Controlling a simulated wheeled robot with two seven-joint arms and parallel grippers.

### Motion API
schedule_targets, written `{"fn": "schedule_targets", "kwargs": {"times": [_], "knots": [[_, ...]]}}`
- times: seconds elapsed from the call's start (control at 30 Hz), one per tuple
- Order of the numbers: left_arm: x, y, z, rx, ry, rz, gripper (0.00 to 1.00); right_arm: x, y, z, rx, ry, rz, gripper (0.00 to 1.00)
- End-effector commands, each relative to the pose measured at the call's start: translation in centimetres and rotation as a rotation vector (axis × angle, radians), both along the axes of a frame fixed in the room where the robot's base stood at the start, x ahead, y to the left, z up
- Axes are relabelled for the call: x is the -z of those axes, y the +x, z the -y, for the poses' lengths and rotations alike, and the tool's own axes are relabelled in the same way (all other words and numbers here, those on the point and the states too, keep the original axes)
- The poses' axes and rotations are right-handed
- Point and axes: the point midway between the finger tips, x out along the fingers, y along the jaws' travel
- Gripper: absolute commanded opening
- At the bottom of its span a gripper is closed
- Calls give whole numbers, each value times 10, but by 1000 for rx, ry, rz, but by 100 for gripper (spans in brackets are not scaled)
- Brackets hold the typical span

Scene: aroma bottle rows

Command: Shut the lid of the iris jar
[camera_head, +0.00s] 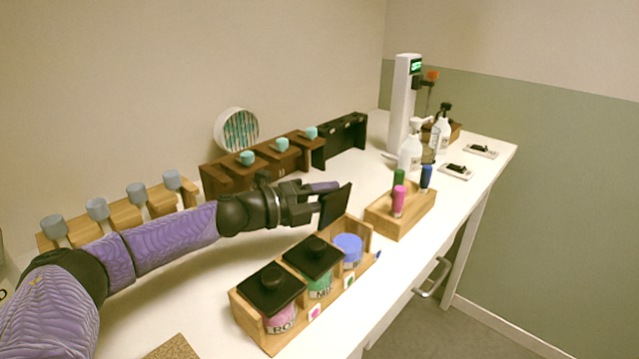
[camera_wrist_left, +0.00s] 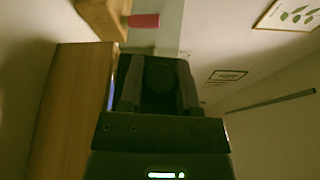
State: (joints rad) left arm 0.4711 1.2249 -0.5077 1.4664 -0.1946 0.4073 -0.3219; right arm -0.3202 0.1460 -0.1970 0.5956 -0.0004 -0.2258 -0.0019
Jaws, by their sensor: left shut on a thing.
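The jar with blue contents (camera_head: 348,245), likely the iris jar, stands in the right compartment of the wooden jar rack (camera_head: 247,318); its top is uncovered and its label is mostly hidden. Its black square lid (camera_head: 336,205) is tilted up almost on edge, above and behind the jar. My left gripper (camera_head: 312,201) is shut on the knob of this lid; in the left wrist view the dark round knob (camera_wrist_left: 159,74) sits between the fingers. My right gripper is not in view.
Two jars with black lids (camera_head: 270,287) (camera_head: 314,256) fill the rack's other compartments. A wooden box (camera_head: 402,222) with pink, green and blue bottles stands to the right. Brown and black stands (camera_head: 230,178) (camera_head: 345,135) line the wall. White table shows between the racks.

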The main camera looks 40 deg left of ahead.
Motion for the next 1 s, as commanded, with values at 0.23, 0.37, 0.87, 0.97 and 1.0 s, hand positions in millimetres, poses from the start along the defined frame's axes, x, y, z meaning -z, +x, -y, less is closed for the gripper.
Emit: {"fn": "schedule_targets", "kwargs": {"times": [0.23, 0.37, 0.87, 0.97, 1.0], "knots": [[-3, -1, 6, 2, 118, 8, 0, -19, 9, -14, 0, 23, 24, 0], [-2, -1, 8, 3, 154, 11, 0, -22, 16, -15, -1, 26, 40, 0], [0, -1, 9, 1, 177, 12, 0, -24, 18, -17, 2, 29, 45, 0], [0, -1, 9, 2, 177, 12, 55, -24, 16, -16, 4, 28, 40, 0], [0, -1, 9, 2, 177, 12, 64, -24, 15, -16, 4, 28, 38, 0]]}}
